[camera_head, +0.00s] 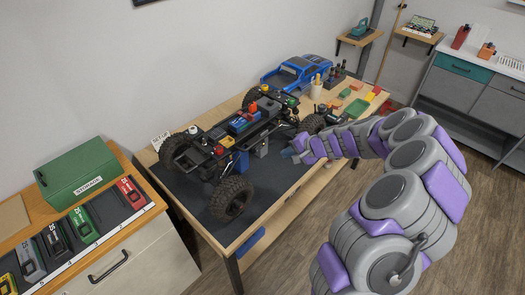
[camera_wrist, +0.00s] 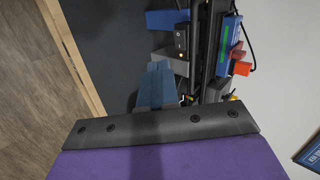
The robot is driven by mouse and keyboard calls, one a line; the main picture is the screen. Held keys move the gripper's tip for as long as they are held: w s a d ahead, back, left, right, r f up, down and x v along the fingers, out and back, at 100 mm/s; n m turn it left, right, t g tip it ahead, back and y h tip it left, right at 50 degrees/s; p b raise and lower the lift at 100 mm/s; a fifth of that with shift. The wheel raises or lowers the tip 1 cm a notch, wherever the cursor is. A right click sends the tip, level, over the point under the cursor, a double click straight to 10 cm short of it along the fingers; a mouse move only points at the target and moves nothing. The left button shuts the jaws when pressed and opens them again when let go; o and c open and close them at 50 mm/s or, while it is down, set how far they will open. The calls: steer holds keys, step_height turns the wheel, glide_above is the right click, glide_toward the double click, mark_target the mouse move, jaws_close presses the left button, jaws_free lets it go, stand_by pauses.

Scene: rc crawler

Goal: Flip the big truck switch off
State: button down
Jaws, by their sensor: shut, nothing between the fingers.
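The big truck (camera_head: 240,125), a black crawler chassis with large tyres and no body shell, stands raised on a dark mat on the wooden workbench. In the wrist view, a small black switch box (camera_wrist: 181,38) with a white mark and a lit orange lamp sits on the side of the truck's frame. My gripper (camera_head: 288,153) reaches in from the right at the truck's near side. Its blue-grey fingers (camera_wrist: 159,68) are shut and empty, just short of the switch box. I cannot tell whether they touch it.
A blue truck body (camera_head: 296,73) lies at the back of the workbench, with small tools and coloured bins to its right. A green storage box (camera_head: 77,172) and several battery packs sit on the left cabinet. The dark mat (camera_head: 268,183) is clear in front of the truck.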

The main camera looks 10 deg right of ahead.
mark_target(259, 149)
steer(key=w+r+b+x, duration=0.1)
steer(key=w+b+x, duration=0.1)
steer(key=x, duration=1)
steer(key=shift+a+r+b, duration=0.15)
steer(key=shift+r+b, duration=0.05)
steer(key=shift+b, duration=0.45)
steer(key=shift+a, duration=0.1)
